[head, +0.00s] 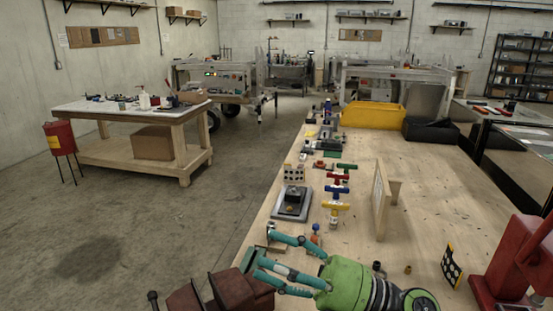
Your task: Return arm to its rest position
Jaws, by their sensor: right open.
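My right gripper (260,256) reaches in low at the centre from the lower right, over the near left edge of the wooden workbench (345,265). Its green body and teal fingers point left, with the fingers spread apart. I see nothing held between them. A small part of the bench and a little object lie close to the upper fingertip; I cannot tell whether they touch. My left gripper is not in view.
A dark red vise (240,290) sits just below the fingers. A black and grey device (292,202), coloured T-handles (336,206) and an upright wooden panel (380,200) stand beyond. A red press (515,262) stands right.

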